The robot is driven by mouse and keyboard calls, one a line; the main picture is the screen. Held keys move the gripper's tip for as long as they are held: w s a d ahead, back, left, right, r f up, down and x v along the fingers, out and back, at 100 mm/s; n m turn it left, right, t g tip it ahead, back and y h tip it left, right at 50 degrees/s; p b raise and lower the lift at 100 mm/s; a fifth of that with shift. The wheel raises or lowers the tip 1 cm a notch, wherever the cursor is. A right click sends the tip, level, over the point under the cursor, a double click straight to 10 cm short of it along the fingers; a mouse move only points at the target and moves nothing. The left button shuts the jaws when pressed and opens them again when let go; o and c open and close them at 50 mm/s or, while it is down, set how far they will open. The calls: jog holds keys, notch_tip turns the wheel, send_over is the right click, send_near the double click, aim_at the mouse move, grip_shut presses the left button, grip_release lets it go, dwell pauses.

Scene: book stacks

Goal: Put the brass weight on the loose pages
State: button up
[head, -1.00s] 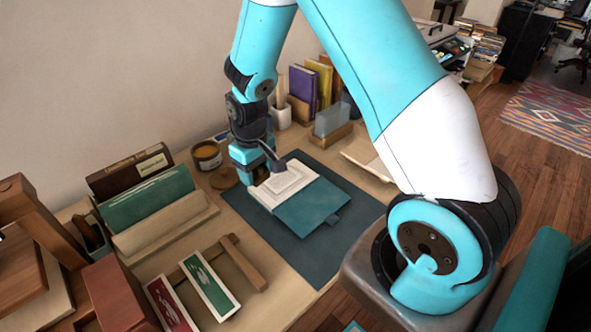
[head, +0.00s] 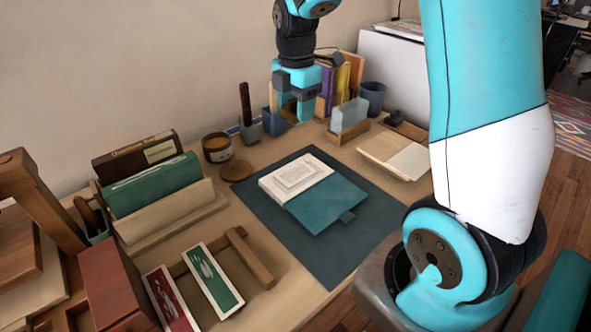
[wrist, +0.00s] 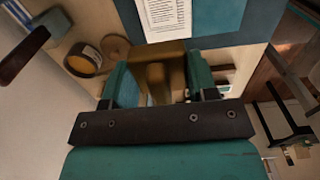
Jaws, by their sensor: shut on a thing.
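The loose pages (head: 298,174) are a small white printed stack on a teal folder (head: 325,204), on a dark teal mat (head: 262,212). In the wrist view the pages (wrist: 168,18) show at the top, beyond my gripper's fingers. My gripper (head: 296,108) is raised behind the mat, above and beyond the pages, apart from them. In the wrist view its teal fingers are shut on the brass weight (wrist: 156,78), a golden block with a rounded knob. In the head view I cannot make out the weight clearly.
A dark jar (head: 217,147) and a round wooden lid (head: 236,170) stand left of the mat. A cup (head: 251,131) with a dark stick and upright books (head: 343,78) stand behind. A wooden tray (head: 372,157) lies right. File folders (head: 155,186) stand left.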

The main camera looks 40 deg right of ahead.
aim_at(296, 174)
notch_tip(296, 174, down, 16)
jog(key=shift+f+b, duration=0.1)
jog(key=shift+b, duration=0.5)
jog(key=shift+f, duration=0.15)
jog(key=o, duration=1.2)
notch_tip(296, 174, up, 12)
jog(key=s+a+r+m+y, duration=0.1)
jog(key=s+a+r+m, duration=0.25)
jog(key=a, duration=0.35)
jog(key=s+a+r+m+y, duration=0.1)
jog(key=s+a+r+m, duration=0.1)
jog(key=s+a+r, duration=0.4)
jog(key=s+a+m, duration=0.2)
jog(key=s+a, duration=0.1)
jog(key=s, duration=0.1)
jog(key=s+a+m+y, duration=0.1)
jog(key=s+a+m, duration=0.1)
jog(key=s+a, duration=0.1)
jog(key=s+a+m+y, duration=0.1)
jog(key=s+a+m, duration=0.1)
jog(key=s, duration=0.3)
jog(key=shift+s+a+r+p, duration=0.1)
jog(key=shift+s+a+p, duration=0.3)
jog(key=shift+a, duration=0.35)
